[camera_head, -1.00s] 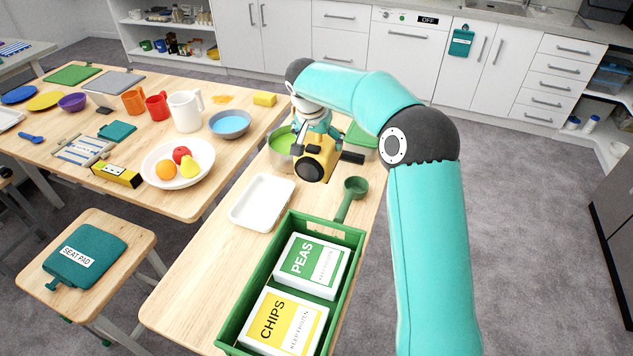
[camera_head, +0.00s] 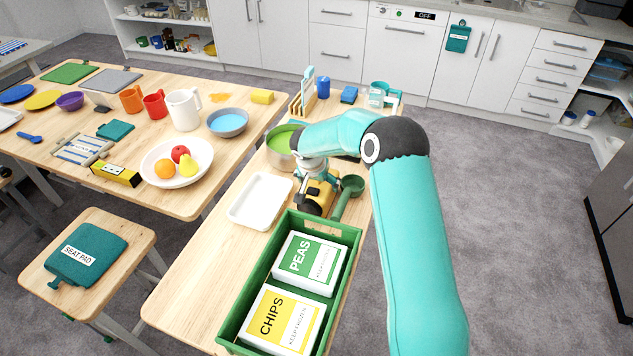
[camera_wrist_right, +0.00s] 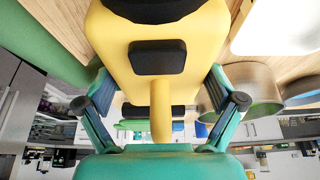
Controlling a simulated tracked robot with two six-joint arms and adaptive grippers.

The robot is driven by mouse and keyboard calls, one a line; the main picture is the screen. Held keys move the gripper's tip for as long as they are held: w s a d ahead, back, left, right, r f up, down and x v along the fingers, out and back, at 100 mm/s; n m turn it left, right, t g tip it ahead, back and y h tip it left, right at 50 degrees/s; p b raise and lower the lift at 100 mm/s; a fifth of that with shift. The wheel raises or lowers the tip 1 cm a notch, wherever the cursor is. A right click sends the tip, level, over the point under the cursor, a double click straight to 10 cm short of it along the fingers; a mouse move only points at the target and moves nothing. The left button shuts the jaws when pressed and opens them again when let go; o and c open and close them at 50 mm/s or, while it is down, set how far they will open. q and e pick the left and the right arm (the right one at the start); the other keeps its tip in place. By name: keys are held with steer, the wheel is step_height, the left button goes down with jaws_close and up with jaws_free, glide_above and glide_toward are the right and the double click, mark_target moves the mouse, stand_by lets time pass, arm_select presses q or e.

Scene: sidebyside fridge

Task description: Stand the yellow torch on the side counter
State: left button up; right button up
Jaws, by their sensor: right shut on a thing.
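The yellow torch (camera_head: 317,197), with black ends, is low over the wooden side counter (camera_head: 195,285), between the white tray and the green scoop. It also fills the upper middle of the right wrist view (camera_wrist_right: 118,68). My right gripper (camera_head: 314,180) is shut on the torch; in the right wrist view its fingers (camera_wrist_right: 160,108) flank the yellow handle. My forearm and wrist hide part of the torch. I cannot tell whether the torch's base touches the counter. My left gripper is not in view.
A white tray (camera_head: 261,200) lies left of the torch, a green scoop (camera_head: 347,194) right. A green crate (camera_head: 227,327) with PEAS and CHIPS boxes stands in front. A pot (camera_head: 280,157) is behind. The counter's front left is bare.

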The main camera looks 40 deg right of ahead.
steer(key=o, duration=1.2)
steer(key=shift+f, duration=0.1)
steer(key=shift+o, duration=0.4)
